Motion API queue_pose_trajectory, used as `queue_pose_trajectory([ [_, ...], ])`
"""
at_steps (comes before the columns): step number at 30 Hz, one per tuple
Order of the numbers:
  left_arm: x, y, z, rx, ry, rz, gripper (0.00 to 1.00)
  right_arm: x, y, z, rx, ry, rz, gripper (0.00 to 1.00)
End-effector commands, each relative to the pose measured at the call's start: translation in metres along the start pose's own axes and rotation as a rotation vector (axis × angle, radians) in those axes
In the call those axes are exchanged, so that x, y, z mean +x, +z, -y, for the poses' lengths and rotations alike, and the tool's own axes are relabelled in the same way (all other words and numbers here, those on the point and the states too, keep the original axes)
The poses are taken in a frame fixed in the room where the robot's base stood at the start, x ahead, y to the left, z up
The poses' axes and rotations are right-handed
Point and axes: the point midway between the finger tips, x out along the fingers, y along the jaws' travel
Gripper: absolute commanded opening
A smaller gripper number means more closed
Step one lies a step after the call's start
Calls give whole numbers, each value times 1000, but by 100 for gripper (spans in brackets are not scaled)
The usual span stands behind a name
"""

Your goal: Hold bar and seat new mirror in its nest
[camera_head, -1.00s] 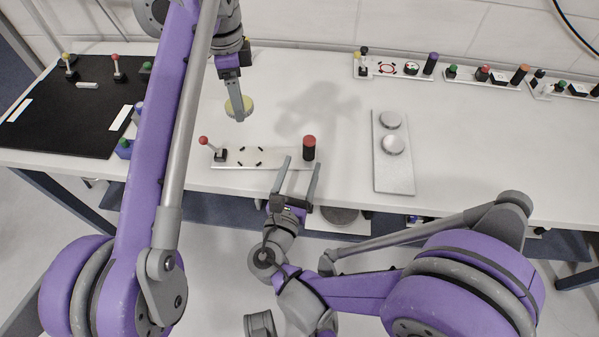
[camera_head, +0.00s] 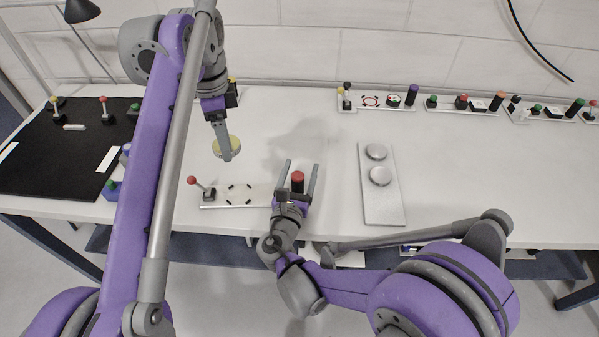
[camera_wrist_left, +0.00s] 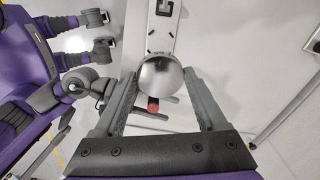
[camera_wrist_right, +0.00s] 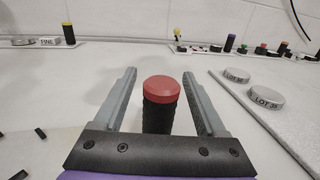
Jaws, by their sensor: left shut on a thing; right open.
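My left gripper (camera_head: 226,153) is shut on a round mirror (camera_head: 234,144), held above the table behind the fixture plate; its shiny face shows in the left wrist view (camera_wrist_left: 160,78). The fixture plate (camera_head: 262,196) bears a nest (camera_head: 239,194) outlined by black corner marks, which looks empty. A red-ball lever (camera_head: 192,181) stands at its left end, a black bar with a red cap (camera_head: 297,177) upright at its right end. My right gripper (camera_head: 301,168) is open with its fingers on either side of this bar; the right wrist view shows gaps beside the red cap (camera_wrist_right: 162,90).
A grey tray (camera_head: 383,208) with two round discs (camera_head: 380,176) lies to the right. Small panels with knobs and buttons (camera_head: 375,102) line the back. A black mat (camera_head: 60,160) with levers is at the far left.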

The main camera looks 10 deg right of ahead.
Motion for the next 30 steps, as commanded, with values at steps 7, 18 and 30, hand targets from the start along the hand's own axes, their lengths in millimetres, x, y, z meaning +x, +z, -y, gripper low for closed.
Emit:
queue_pose_trajectory([
  [7, 0, 0, 0, 0, 0, 0, 13, 0, 0, 0, 0, 0, 0, 34],
  [18, 0, 0, 0, 0, 0, 0, 13, 0, 0, 0, 0, 0, 0, 0],
  [30, 0, 0, 0, 0, 0, 0, 13, 0, 0, 0, 0, 0, 0, 0],
])
